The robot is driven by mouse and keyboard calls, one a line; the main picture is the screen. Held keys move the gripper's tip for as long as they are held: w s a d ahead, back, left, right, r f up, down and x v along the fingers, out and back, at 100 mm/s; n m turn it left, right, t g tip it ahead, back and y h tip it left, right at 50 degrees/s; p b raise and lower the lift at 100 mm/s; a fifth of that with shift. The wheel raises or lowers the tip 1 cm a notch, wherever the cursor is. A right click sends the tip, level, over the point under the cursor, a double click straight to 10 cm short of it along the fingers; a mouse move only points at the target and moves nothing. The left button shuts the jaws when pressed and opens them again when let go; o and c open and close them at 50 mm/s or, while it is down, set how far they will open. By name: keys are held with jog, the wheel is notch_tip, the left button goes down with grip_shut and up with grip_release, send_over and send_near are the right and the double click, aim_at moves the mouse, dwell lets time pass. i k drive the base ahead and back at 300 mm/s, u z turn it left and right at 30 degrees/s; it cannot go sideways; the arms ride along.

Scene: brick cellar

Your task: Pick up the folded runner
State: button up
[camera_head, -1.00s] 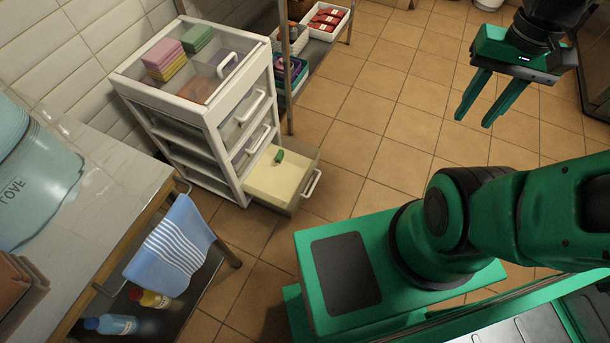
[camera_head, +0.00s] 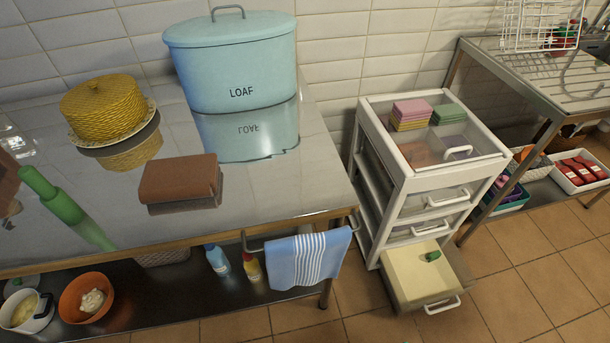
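The folded runner appears to be the brown folded cloth (camera_head: 180,178), lying flat in a thick stack on the shiny metal counter (camera_head: 255,190). It is near the counter's front, in front of the pale blue LOAF bin (camera_head: 235,65) and to the right of the yellow woven dome (camera_head: 103,108). Nothing covers it. My gripper is outside the present view.
A green rod-shaped thing (camera_head: 55,195) lies left on the counter. A striped blue towel (camera_head: 308,260) hangs on the front rail. Bowls and bottles stand on the lower shelf. Right of the counter, a white drawer unit (camera_head: 395,190) has its bottom drawer (camera_head: 425,275) pulled out.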

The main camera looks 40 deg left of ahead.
aim_at(196, 177)
jog(key=u, duration=1.85)
jog(key=k, duration=0.45)
jog(key=u, duration=0.35)
jog(key=i, duration=0.5)
jog(key=u, duration=0.4)
